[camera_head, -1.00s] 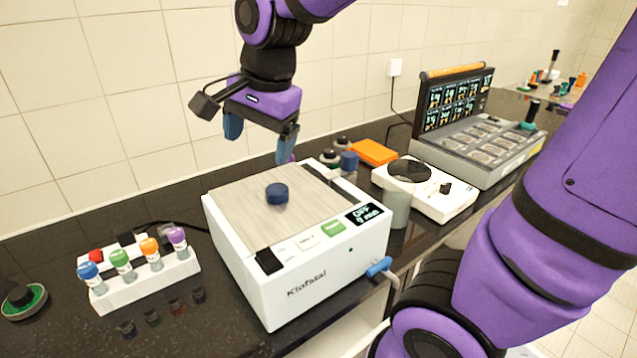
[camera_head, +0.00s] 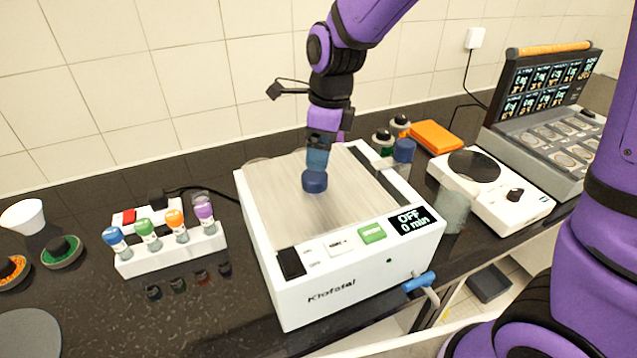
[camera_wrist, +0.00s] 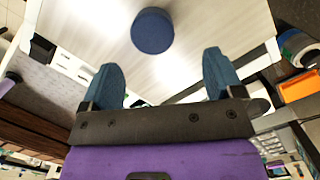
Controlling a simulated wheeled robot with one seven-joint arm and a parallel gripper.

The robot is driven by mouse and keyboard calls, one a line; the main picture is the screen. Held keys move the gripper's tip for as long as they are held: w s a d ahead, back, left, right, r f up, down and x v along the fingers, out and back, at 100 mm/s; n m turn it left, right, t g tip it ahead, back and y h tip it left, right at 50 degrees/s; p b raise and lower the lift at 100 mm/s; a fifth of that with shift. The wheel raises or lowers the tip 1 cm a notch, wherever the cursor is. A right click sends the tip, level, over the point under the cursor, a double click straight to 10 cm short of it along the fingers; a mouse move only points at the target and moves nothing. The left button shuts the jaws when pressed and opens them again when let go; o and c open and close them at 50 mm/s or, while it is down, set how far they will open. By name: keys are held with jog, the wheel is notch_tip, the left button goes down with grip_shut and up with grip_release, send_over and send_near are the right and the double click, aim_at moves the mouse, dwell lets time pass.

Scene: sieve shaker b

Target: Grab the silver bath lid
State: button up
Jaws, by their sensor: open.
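The silver bath lid (camera_head: 283,207) is a flat brushed-metal plate on top of the white bath. Its round dark blue knob (camera_head: 314,181) stands near the middle of the plate. The lid also fills the upper part of the wrist view (camera_wrist: 215,32), with the knob (camera_wrist: 152,31) ahead of the fingers. My gripper (camera_head: 317,158) is just above and behind the knob in the head view. In the wrist view my gripper (camera_wrist: 163,78) is open, its two blue fingers spread apart with nothing between them. The knob lies beyond the fingertips, roughly centred between them.
A rack of colour-capped vials (camera_head: 172,248) stands left of the bath. A white hot plate (camera_head: 500,193), a glass beaker (camera_head: 453,211) and an orange box (camera_head: 436,137) stand to the right. A blue-handled tap (camera_head: 419,282) sticks out at the bath's front right.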

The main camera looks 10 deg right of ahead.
aim_at(314, 174)
jog(key=shift+s+a+f, duration=0.1)
jog(key=shift+a+f, duration=0.15)
jog(key=shift+f, duration=0.85)
jog(key=shift+a+f, duration=0.25)
jog(key=shift+f, duration=0.85)
jog(key=shift+s+a+f, duration=0.1)
jog(key=shift+a+f, duration=0.15)
jog(key=shift+f, duration=0.85)
jog(key=c, duration=1.3)
jog(key=shift+w+r, duration=0.1)
jog(key=shift+r, duration=0.05)
